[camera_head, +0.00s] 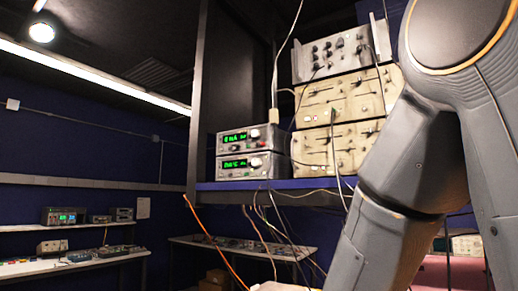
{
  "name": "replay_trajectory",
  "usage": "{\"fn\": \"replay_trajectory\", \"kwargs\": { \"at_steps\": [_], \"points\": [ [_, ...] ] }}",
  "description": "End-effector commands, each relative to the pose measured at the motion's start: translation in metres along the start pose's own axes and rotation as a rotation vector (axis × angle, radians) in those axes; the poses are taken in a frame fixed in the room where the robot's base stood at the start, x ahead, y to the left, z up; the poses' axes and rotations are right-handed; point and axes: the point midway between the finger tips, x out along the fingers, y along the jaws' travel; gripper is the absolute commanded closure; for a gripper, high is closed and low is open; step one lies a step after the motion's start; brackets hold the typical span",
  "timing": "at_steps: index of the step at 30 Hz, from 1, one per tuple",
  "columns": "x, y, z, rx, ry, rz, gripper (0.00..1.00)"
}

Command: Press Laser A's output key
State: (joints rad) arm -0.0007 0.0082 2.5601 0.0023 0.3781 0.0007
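Two grey instruments with green displays are stacked at the left end of the blue shelf. The upper instrument (250,139) has a lit display, a knob and small keys on its front. The lower instrument (251,165) looks alike. Their labels are too small to read, so I cannot tell which one is Laser A or which key is its output key. My grey arm fills the right side of the view, in front of the rack. My gripper is not in view.
Beige slider modules (335,97) and a grey knobbed unit (338,53) stand stacked right of the instruments. Cables hang across the blue shelf (275,184), and an orange cable (208,234) runs below it. A dark upright panel (226,70) borders the left. Benches with equipment stand behind.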

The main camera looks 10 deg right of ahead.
Motion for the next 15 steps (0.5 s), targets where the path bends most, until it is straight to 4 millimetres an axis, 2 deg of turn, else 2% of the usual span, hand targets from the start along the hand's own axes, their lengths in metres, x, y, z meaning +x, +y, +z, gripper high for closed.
{"fn": "replay_trajectory", "kwargs": {
  "at_steps": [2, 6, 15],
  "points": [
    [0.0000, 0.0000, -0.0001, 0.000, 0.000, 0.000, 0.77],
    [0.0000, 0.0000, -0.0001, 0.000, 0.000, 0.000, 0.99],
    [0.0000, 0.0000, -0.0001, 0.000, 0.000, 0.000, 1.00]
  ]
}}
